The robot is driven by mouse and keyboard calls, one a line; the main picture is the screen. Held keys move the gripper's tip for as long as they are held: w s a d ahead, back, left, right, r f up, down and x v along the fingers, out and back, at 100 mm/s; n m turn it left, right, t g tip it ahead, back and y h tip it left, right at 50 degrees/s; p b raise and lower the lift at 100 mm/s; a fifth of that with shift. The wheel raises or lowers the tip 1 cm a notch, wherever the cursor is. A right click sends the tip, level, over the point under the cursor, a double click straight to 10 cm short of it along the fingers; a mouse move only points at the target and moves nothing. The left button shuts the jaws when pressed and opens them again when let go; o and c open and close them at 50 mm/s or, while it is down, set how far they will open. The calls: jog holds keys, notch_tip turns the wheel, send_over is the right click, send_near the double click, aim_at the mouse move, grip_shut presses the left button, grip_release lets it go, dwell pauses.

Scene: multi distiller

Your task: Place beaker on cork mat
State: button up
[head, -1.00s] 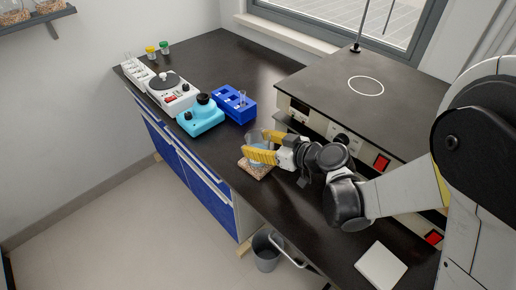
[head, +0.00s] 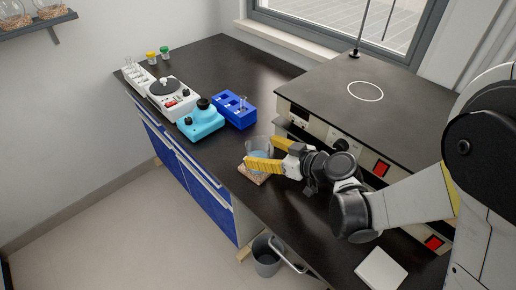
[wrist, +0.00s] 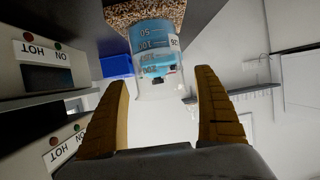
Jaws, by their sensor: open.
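The beaker (head: 259,147) is clear glass with blue liquid. It stands upright on the cork mat (head: 252,176) near the front edge of the black bench. In the wrist view the beaker (wrist: 155,60) shows its printed scale, with the speckled cork mat (wrist: 150,12) under its base. My gripper (head: 262,165) is open, its yellow fingers beside the beaker. In the wrist view the fingertips (wrist: 162,78) are apart, near the beaker's rim end, with visible gaps on both sides. The fingers partly hide the mat in the head view.
A blue rack (head: 236,109), a turquoise device (head: 201,120) and a white device with a dark round top (head: 168,92) stand left of the mat. A heating unit with a flat dark top (head: 345,95) stands close on the right. A white square pad (head: 381,269) lies at the front right.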

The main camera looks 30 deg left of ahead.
jog(key=p+v, duration=0.2)
jog(key=v, duration=0.8)
jog(key=shift+p, duration=0.3)
jog(key=shift+s, duration=0.1)
